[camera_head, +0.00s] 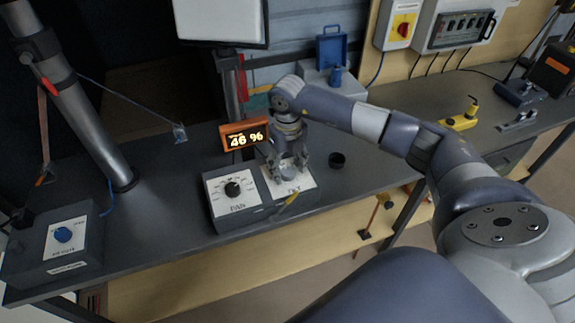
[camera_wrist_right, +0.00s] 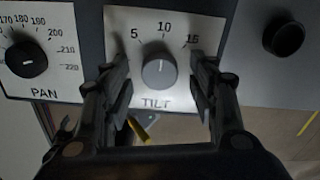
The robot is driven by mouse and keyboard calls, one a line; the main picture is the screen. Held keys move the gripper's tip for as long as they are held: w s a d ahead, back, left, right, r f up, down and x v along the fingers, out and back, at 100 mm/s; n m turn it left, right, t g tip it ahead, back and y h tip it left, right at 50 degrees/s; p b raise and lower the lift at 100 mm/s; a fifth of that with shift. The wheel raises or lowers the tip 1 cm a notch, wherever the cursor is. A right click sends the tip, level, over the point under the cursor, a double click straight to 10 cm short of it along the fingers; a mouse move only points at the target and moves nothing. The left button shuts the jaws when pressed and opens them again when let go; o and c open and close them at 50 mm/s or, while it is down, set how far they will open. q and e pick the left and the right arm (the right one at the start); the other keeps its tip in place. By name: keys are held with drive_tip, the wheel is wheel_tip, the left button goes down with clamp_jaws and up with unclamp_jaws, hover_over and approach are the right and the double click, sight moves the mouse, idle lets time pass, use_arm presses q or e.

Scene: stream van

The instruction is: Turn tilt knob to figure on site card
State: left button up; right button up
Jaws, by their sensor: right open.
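The tilt knob (camera_wrist_right: 159,72) is a grey dial on a white plate marked 5, 10 and 15 above the word TILT. Its pointer line is upright, close to the 10. My right gripper (camera_wrist_right: 162,78) is open, with one finger on each side of the knob; I cannot tell whether they touch it. In the head view my right gripper (camera_head: 290,170) is over the tilt plate (camera_head: 296,186) and hides much of it. No site card can be made out. My left gripper is not in view.
The pan knob (camera_head: 232,189) sits left of the tilt plate. A small black cup-like thing (camera_head: 337,160) stands to the right. A box with a blue knob (camera_head: 62,234) is at the bench's left end.

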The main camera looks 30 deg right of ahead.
drive_tip(key=shift+f, duration=0.3)
drive_tip(key=c, duration=1.1)
